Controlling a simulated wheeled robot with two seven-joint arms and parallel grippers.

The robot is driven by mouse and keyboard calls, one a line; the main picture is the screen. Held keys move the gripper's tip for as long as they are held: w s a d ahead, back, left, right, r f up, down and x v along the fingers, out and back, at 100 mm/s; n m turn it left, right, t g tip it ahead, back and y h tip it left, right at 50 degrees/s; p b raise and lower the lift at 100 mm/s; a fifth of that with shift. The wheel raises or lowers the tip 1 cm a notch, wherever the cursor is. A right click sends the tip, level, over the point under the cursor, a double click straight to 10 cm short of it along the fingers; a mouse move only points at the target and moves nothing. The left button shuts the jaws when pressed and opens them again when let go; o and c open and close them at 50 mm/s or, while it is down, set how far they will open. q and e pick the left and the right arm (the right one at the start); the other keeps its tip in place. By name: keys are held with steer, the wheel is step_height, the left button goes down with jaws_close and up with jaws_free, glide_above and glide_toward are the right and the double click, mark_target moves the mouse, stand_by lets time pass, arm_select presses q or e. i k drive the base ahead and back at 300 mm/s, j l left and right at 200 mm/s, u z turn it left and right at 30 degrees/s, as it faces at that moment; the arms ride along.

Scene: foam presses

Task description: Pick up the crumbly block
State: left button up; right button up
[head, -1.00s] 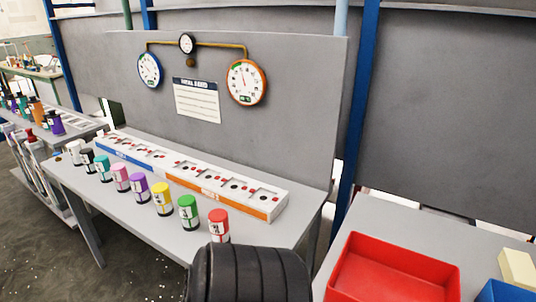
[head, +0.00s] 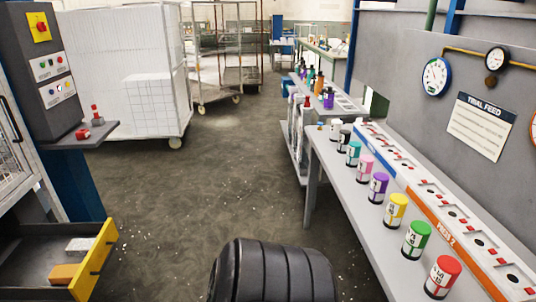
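Two blocks lie in an open dark drawer (head: 30,262) with a yellow front at the lower left. One is a pale grey-white block (head: 80,245). The other is an orange-tan block (head: 63,273), nearer to me. I cannot tell at this size which of them, if either, is crumbly. Neither of my grippers is in view.
A grey control cabinet (head: 47,65) with a side shelf (head: 88,136) stands above the drawer. White stacked foam (head: 120,70) is behind it. A bench (head: 345,205) with several coloured jars runs along the right. The floor (head: 215,190) between is clear.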

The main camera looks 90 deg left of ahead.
mark_target(78, 246)
steer(key=u, duration=4.3)
steer(key=i+l, duration=0.2)
steer(key=i, duration=0.35)
steer(key=i+l, duration=0.15)
steer(key=i, duration=0.4)
